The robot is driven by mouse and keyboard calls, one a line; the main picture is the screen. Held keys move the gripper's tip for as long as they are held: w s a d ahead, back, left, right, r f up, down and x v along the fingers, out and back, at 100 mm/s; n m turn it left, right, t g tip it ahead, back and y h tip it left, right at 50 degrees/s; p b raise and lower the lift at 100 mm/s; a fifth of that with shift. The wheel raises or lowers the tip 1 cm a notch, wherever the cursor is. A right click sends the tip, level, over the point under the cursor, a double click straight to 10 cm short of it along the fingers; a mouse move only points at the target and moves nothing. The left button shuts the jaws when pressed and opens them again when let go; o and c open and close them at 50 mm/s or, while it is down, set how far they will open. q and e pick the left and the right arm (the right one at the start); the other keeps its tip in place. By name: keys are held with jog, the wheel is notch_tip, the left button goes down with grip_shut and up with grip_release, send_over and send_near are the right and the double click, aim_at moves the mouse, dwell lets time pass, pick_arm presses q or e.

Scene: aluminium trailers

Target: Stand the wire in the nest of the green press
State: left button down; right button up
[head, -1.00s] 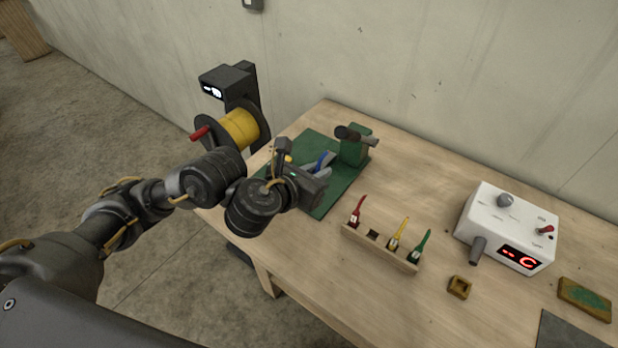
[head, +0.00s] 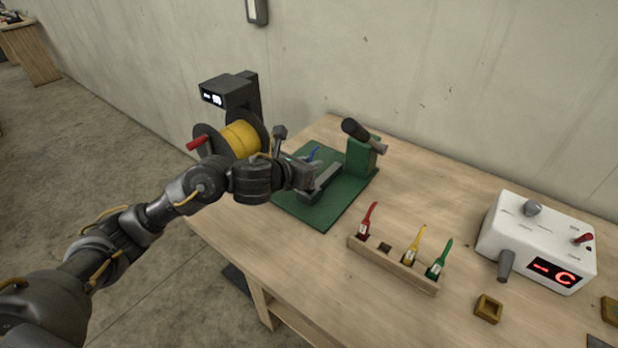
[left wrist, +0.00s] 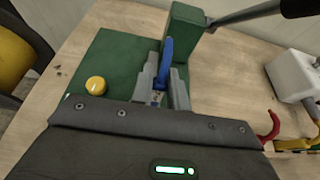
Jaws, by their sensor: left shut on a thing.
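The green press (head: 362,157) stands at the back of the bench on a green base plate. A dark lever with a black grip is at its top. It also shows at the top of the left wrist view (left wrist: 187,30). My left gripper (head: 316,172) is over the base plate, left of the press column. It is shut on a blue wire (left wrist: 165,60), which sticks out beyond its grey fingers. The wire's blue tip (head: 313,152) shows in the head view. I cannot make out the nest. My right gripper is not in view.
A yellow button (left wrist: 95,85) sits on the plate. A yellow spool (head: 240,138) with a red handle is behind my left arm. A wooden rack (head: 393,265) holds red, yellow and green pieces, with one empty slot. A white console (head: 535,240) stands right. Bench between rack and press is clear.

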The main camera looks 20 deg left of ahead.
pick_arm(q)
jog(key=shift+w+f, duration=0.1)
jog(key=shift+f, duration=0.15)
jog(key=f, duration=0.3)
jog(key=shift+w+a+f+b, duration=0.15)
jog(key=shift+w+f+b, duration=0.1)
jog(key=shift+b, duration=0.05)
jog(key=shift+f, duration=0.15)
jog(key=c, duration=1.4)
grip_release()
jog(key=shift+o, duration=0.2)
